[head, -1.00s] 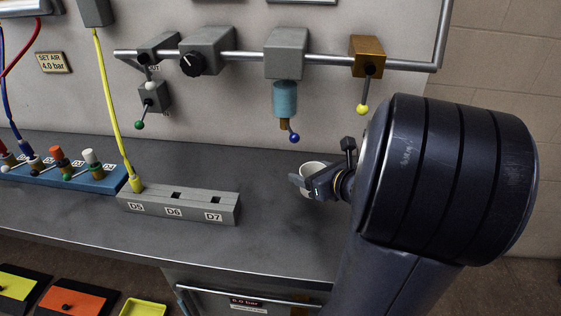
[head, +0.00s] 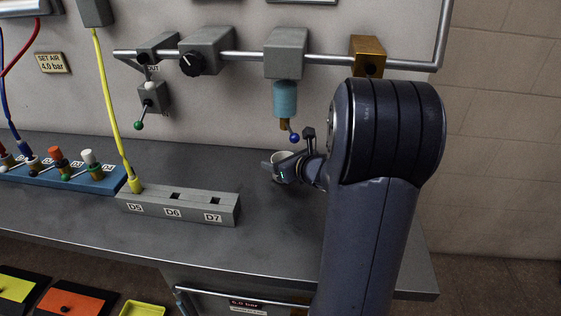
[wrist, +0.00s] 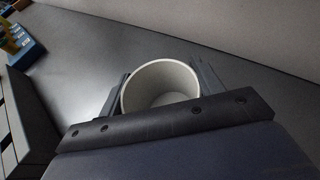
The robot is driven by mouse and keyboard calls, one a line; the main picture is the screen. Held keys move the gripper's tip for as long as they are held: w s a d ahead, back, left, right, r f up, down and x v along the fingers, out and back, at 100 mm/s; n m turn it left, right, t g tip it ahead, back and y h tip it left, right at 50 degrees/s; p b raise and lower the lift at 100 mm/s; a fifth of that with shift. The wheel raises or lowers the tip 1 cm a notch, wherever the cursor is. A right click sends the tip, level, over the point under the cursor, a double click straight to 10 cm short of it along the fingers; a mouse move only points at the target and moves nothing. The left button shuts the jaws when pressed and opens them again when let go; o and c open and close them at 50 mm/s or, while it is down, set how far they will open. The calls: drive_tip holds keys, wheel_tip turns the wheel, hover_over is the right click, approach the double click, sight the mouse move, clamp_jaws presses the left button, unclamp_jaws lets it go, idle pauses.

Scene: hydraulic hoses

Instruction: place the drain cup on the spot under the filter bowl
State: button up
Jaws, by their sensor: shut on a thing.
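The drain cup (head: 281,157) is a white, empty, upright cup. My gripper (head: 281,171) is shut on it, and in the wrist view the cup (wrist: 160,88) sits between the two fingers (wrist: 158,92). The filter bowl (head: 285,99) is a light blue cylinder under a grey block, with a brass drain piece (head: 285,124) and a blue-knobbed lever (head: 294,138) below it. The cup is below and close to the drain piece in the head view. I cannot tell whether the cup touches the bench. The spot under the bowl is not discernible.
The grey bench top (head: 262,225) is clear around the cup. A grey block with sockets D5, D6 and D7 (head: 180,205) lies to the left, and a blue rack (head: 85,178) farther left. A pipe (head: 240,56) with valves runs along the back wall.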

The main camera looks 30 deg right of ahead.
drive_tip(key=o, duration=0.5)
drive_tip(key=shift+f, duration=0.15)
drive_tip(key=o, duration=0.5)
drive_tip(key=shift+c, duration=0.2)
drive_tip(key=shift+r, duration=0.25)
drive_tip(key=p+v, duration=0.1)
drive_tip(key=v, duration=1.1)
